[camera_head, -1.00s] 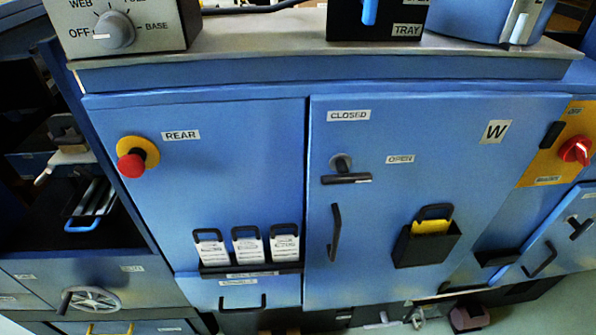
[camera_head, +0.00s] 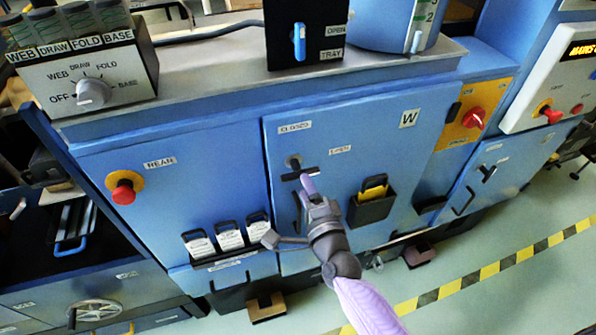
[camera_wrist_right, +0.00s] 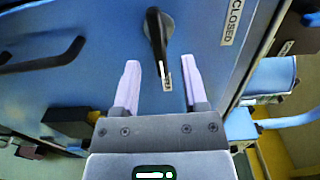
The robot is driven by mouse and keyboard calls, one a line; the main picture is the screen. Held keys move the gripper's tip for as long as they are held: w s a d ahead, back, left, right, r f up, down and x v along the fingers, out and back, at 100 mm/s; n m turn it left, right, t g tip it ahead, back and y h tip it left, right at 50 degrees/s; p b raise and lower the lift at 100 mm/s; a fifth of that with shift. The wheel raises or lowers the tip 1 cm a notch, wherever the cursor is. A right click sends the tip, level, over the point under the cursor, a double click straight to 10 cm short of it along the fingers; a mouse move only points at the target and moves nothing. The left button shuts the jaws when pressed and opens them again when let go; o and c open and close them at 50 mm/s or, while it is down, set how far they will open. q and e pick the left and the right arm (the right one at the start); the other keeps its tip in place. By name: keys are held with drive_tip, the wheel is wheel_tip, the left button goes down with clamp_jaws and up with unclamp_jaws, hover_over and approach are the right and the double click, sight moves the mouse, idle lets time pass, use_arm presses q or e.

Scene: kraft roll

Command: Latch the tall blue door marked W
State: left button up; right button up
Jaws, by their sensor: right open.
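The tall blue door marked W (camera_head: 400,165) sits flush in the cabinet front in the head view. Its dark latch handle (camera_head: 294,162) is near the upper left of the door, lying sideways on the OPEN side, below the CLOSED label (camera_head: 294,127). The OPEN label (camera_head: 340,150) is to its right. My right gripper (camera_head: 307,186) is in front of the handle. In the right wrist view the open fingers (camera_wrist_right: 160,68) stand on either side of the lever's end (camera_wrist_right: 167,80), with gaps on both sides. My left gripper is not in view.
A door pull (camera_head: 299,208), partly behind my gripper, and a black pocket (camera_head: 371,207) are on the same door. A red emergency button (camera_head: 123,192) is on the left panel; a red rotary switch (camera_head: 474,118) is to the right. Floor at the lower right is clear.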

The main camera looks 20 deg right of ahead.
sight(299, 172)
drive_tip(key=w, duration=0.5)
drive_tip(key=shift+a+f+b, duration=0.1)
drive_tip(key=shift+b, duration=0.3)
clamp_jaws()
